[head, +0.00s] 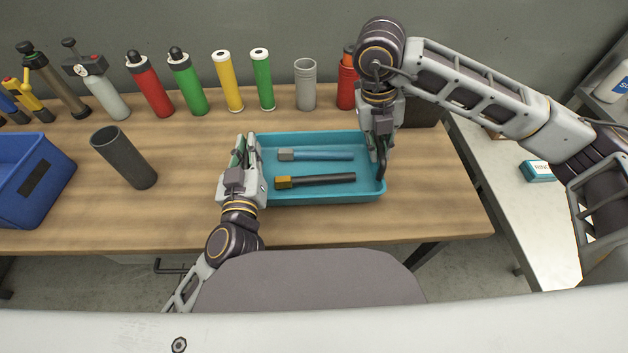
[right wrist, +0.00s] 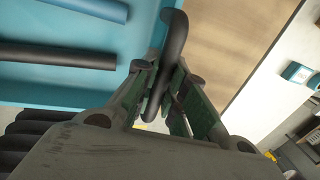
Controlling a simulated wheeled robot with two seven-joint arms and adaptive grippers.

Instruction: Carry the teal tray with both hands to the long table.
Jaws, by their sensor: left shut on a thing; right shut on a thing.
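The teal tray (head: 325,198) is over the wooden table, near its front edge. It looks level; I cannot tell whether it touches the tabletop. In it lie a blue-handled tool (head: 320,154) and a dark-handled tool with a yellowish head (head: 315,181). My left gripper (head: 244,150) is shut at the tray's left end, hiding the handle there. My right gripper (head: 380,150) is shut on the black handle at the tray's right end. The right wrist view shows that handle (right wrist: 176,40) between the fingers, with the tray floor (right wrist: 60,25) to the left.
The wooden table (head: 190,215) holds a blue bin (head: 30,185), a dark cylinder (head: 124,158) and a back row of bottles and tubes, including a grey tube (head: 305,85). A pale table (head: 510,205) with a small teal box (head: 538,171) stands at right. A grey rounded surface (head: 310,285) is in front.

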